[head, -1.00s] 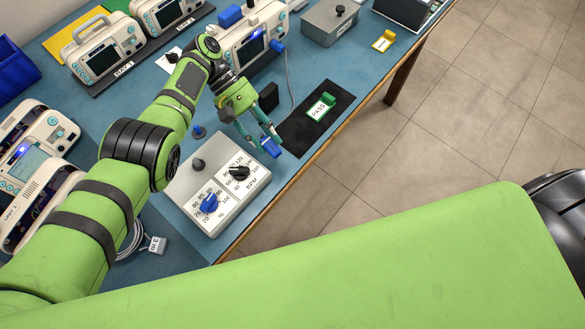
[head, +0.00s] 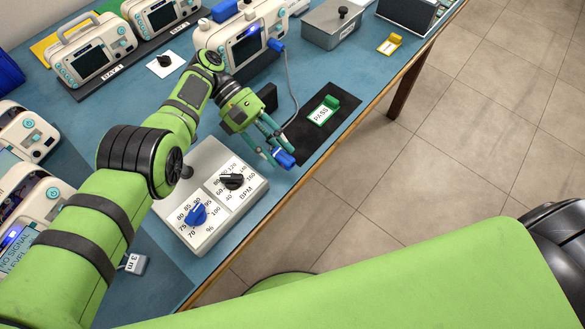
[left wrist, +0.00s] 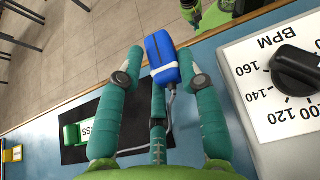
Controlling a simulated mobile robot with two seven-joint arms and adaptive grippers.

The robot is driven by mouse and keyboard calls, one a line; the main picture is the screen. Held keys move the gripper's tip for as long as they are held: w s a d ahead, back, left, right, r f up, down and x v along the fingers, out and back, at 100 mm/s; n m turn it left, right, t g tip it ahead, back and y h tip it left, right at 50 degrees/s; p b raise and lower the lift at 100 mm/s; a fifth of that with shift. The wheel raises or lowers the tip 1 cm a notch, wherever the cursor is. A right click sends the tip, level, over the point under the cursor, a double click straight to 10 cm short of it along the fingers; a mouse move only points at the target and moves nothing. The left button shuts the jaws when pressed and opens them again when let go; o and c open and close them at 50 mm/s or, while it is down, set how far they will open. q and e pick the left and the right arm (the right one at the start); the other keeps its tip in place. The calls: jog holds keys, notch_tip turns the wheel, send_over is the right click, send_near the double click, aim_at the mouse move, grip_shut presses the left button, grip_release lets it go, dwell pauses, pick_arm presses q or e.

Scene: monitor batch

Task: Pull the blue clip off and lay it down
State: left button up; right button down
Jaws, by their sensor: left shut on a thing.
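The blue clip (head: 285,158) is held between the fingertips of my left gripper (head: 274,151), near the table's front edge. In the left wrist view, the clip (left wrist: 162,62) is blue with a white band and a grey cable running from its end. The left gripper's fingers (left wrist: 164,77) stand on either side of it. I cannot tell whether the clip touches anything below.
A black mat (head: 300,138) with a green PASS tag (head: 322,113) lies beside the clip. A white dial box (head: 212,205) stands to its left. A monitor (head: 213,38) with a blue plug (head: 277,46) and cable stands behind. Floor lies past the table edge.

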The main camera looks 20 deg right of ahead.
pick_arm(q)
jog(key=shift+f, duration=0.2)
jog(key=shift+f+b, duration=0.85)
jog(key=shift+b, duration=0.25)
jog(key=o, duration=1.2)
jog(key=shift+o, duration=0.2)
